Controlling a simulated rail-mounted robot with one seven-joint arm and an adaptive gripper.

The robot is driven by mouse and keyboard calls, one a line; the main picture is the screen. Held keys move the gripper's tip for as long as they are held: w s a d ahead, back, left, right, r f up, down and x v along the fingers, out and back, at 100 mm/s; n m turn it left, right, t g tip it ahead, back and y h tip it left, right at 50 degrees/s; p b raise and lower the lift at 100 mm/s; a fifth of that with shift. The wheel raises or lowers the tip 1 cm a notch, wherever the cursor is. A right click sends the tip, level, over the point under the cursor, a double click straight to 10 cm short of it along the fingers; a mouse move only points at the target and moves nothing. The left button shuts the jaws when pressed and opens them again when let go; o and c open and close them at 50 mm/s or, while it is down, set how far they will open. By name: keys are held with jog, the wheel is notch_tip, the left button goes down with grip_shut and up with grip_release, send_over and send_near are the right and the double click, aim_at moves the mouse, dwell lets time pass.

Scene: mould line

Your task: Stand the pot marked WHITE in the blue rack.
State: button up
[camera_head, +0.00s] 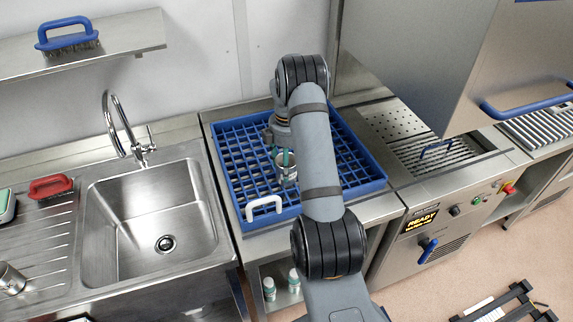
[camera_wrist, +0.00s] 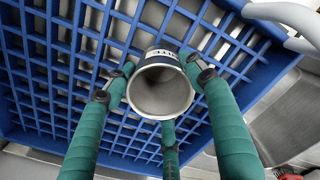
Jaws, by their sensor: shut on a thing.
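The blue rack (camera_head: 232,172) is a grid-bottomed crate on the counter right of the sink. It also fills most of the wrist view (camera_wrist: 60,100). A small metal pot (camera_wrist: 163,88) has a white label whose visible letters end in "ITE". My gripper (camera_head: 284,157) is shut on this pot, its green-wrapped fingers around the sides (camera_wrist: 160,90). The pot (camera_head: 288,175) shows within the rack's outline in the head view, partly hidden by my arm. I look into its open mouth from the wrist. I cannot tell whether its base touches the grid.
A white handle (camera_head: 264,207) is at the rack's front edge. The sink (camera_head: 150,215) with its tap (camera_head: 125,130) is to the left. A metal cup (camera_head: 12,279) stands on the drainboard. A machine with a READY display (camera_head: 422,218) is to the right. Most rack cells look empty.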

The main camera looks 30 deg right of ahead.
jog(key=shift+f, duration=0.2)
jog(key=o, duration=1.3)
notch_tip(320, 180, up, 12)
jog(key=shift+r+b, duration=0.25)
jog(key=shift+b, duration=0.4)
jog(key=shift+o, duration=0.7)
